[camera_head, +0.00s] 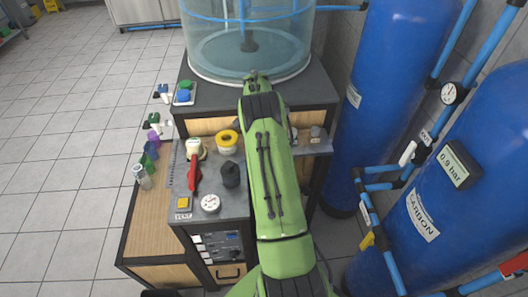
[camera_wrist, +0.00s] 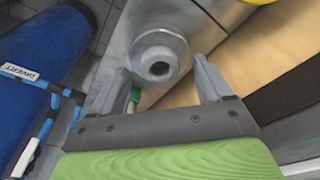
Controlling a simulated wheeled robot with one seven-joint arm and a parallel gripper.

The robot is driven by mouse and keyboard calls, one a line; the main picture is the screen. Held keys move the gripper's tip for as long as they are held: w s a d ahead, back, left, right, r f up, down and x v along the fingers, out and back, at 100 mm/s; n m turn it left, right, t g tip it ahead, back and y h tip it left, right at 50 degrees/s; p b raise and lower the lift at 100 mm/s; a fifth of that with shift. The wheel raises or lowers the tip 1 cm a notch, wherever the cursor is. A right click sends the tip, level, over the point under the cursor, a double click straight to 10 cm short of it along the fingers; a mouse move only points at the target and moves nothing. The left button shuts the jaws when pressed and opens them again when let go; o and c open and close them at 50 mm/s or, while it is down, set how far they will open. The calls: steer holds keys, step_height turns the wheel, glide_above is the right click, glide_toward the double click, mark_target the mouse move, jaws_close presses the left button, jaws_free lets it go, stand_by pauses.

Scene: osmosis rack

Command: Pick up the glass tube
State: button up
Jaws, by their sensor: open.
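A pale, translucent round piece (camera_wrist: 158,52) with a thick grey ring and a dark round hole shows in the wrist view. It looks like the glass tube seen end-on, standing on a metal surface. My gripper (camera_wrist: 162,70) is open, with one finger on each side of it. The fingers appear apart from it, but depth is hard to judge. In the head view my green arm reaches over the bench and hides most of the gripper. I cannot clearly make out the tube there.
Small bottles stand on the lower wooden shelf (camera_head: 150,230). Blue tanks (camera_head: 385,90) and pipes crowd the right. A clear tank (camera_head: 248,50) stands behind.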

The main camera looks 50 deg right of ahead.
steer(key=shift+d+f, duration=0.3)
steer(key=shift+f, duration=0.4)
steer(key=shift+a, duration=0.1)
steer(key=shift+c, duration=0.4)
steer(key=c, duration=0.8)
steer(key=shift+r, duration=0.15)
step_height(320, 180, up, 28)
steer(key=p, duration=0.9)
